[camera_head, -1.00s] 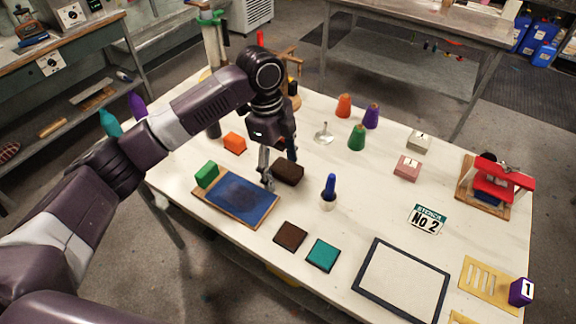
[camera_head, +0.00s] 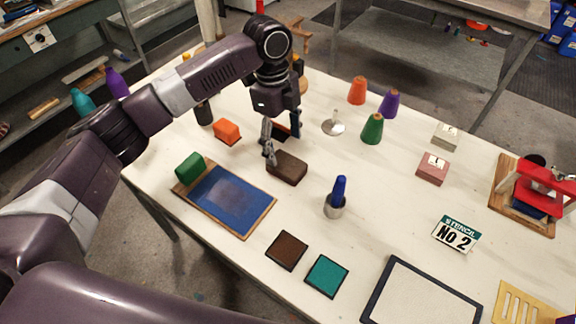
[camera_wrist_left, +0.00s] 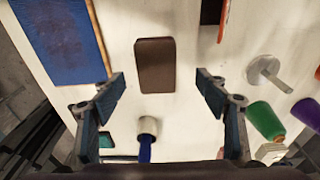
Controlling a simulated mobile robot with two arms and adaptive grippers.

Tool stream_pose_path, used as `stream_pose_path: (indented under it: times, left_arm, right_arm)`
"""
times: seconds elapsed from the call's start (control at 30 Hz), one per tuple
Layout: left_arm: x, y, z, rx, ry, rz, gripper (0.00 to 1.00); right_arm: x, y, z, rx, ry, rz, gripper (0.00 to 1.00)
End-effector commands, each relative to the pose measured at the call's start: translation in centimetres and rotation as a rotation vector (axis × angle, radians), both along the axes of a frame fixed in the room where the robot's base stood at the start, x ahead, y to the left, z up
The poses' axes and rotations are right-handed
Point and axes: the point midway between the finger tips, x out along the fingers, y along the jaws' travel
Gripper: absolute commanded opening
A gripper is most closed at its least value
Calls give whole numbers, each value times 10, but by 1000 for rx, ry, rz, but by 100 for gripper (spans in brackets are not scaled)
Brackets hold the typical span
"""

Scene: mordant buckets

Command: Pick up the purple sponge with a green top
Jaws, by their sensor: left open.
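I cannot make out a purple sponge with a green top in either view. A brown block (camera_head: 287,168) lies on the table just below my left gripper (camera_head: 282,150). In the left wrist view the brown block (camera_wrist_left: 155,65) shows beyond and between the spread fingers of the left gripper (camera_wrist_left: 165,88). The left gripper is open and empty, its fingers apart from the block. A green block (camera_head: 190,168) sits at the back left edge of a blue board (camera_head: 225,200). An orange block (camera_head: 227,132) stands behind it. My right gripper does not show.
A blue-tipped tool stands in a small cup (camera_head: 335,207). Dark brown (camera_head: 287,250) and teal (camera_head: 326,276) squares lie in front. Orange (camera_head: 357,91), purple (camera_head: 389,104) and green (camera_head: 372,129) cones stand at the back. A pink block (camera_head: 432,169) is at right. Bare tabletop lies between.

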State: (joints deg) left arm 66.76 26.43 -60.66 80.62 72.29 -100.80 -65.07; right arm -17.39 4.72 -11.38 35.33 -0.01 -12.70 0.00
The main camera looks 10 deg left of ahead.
Motion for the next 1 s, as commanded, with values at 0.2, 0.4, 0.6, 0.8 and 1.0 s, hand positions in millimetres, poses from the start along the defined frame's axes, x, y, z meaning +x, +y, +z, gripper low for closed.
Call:
stream_pose_path:
  times: [0.2,0.4,0.6,0.8,1.0]
  left_arm:
    - [-3,-3,-22,1,4,1,67]
    - [-6,-7,-53,1,4,1,67]
    - [-6,-8,-66,0,0,-1,67]
    - [-6,-8,-66,0,0,-1,63]
    - [-6,-8,-66,0,0,-1,41]
  right_arm:
    - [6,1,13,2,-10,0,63]
    - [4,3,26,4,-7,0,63]
    - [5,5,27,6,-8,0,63]
    - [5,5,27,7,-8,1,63]
    - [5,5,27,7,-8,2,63]
